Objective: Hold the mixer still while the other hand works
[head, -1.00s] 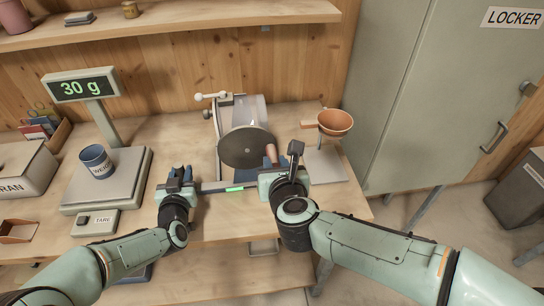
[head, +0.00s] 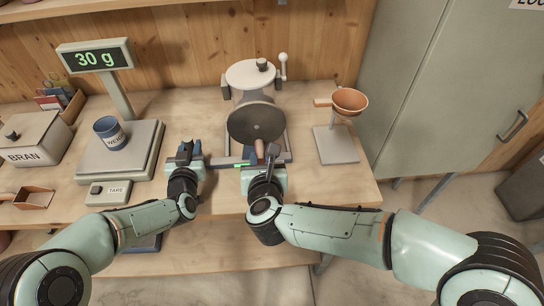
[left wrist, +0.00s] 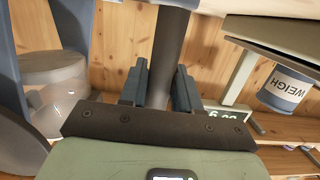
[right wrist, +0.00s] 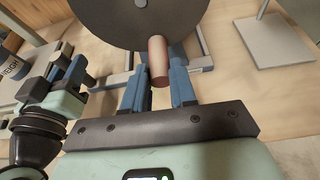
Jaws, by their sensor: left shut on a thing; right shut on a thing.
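The mixer has a drum with a white lid on top (head: 250,72), and a dark round disc (head: 256,122) faces me. A small wooden-coloured handle (head: 260,148) sticks out from the disc; the right wrist view shows it too (right wrist: 158,62). My right gripper (head: 262,160) is shut on this handle. My left gripper (head: 187,151) is shut on a grey bar (left wrist: 168,58), seen between its fingers in the left wrist view. The bar seems to belong to the mixer's low base frame (head: 220,161). The fingertips' exact contact is partly hidden.
A scale (head: 142,160) reading 30 g holds a blue WEIGH cup (head: 109,131) at left. A BRAN box (head: 37,135) and a scoop (head: 35,199) lie further left. An orange funnel (head: 350,100) stands right of the mixer, before the locker (head: 400,90).

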